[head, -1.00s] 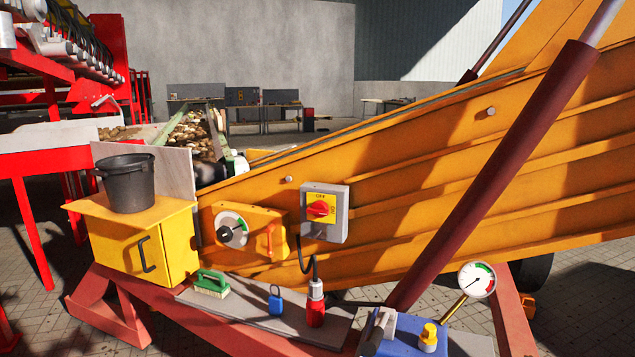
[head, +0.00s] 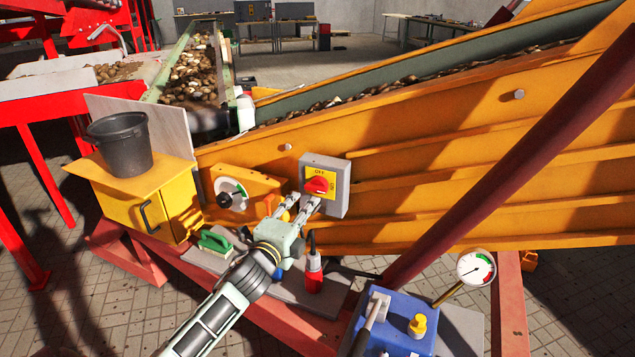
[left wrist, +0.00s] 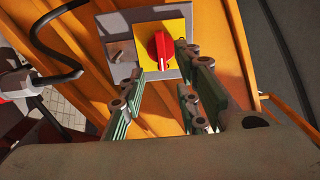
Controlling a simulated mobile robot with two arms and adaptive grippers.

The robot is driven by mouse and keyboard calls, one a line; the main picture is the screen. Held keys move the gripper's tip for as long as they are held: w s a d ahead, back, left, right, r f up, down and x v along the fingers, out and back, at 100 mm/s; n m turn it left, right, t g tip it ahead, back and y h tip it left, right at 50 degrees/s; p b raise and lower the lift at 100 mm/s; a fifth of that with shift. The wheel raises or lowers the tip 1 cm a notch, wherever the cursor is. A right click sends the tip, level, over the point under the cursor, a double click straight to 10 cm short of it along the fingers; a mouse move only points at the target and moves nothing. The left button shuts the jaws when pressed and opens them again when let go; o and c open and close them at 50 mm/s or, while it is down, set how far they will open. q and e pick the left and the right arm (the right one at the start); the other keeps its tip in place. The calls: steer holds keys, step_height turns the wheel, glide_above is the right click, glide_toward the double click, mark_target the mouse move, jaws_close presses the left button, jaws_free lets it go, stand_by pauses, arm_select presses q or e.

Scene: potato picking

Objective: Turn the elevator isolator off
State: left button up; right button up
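The elevator isolator is a grey box (head: 337,201) with a yellow plate and a red rotary knob (head: 318,185), mounted on the orange elevator side. "OFF" is printed above the knob. In the left wrist view the red knob (left wrist: 160,50) stands just beyond the fingertips, on its yellow plate (left wrist: 178,32). My left gripper (head: 300,204) is open, just below and in front of the isolator, its fingers pointing up at it. In the left wrist view the fingers (left wrist: 160,85) are apart with nothing between them. My right gripper is not in view.
A red plug (head: 313,280), a green brush (head: 214,241) and a blue box (head: 398,335) are below. A yellow cabinet (head: 120,202) with a black bucket (head: 121,145) stands at left.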

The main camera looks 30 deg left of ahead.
mark_target(317, 191)
arm_select(q)
steer(key=shift+w+a+r, duration=0.1)
steer(key=shift+w+a, duration=0.1)
steer(key=shift+w, duration=1.05)
steer(key=shift+w+a+f, duration=0.1)
steer(key=shift+w+a, duration=0.1)
steer(key=shift+w, duration=1.05)
steer(key=shift+w+a+r, duration=0.1)
steer(key=shift+w+a, duration=0.1)
steer(key=shift+w, duration=1.05)
steer(key=shift+c, duration=0.3)
jaws_close()
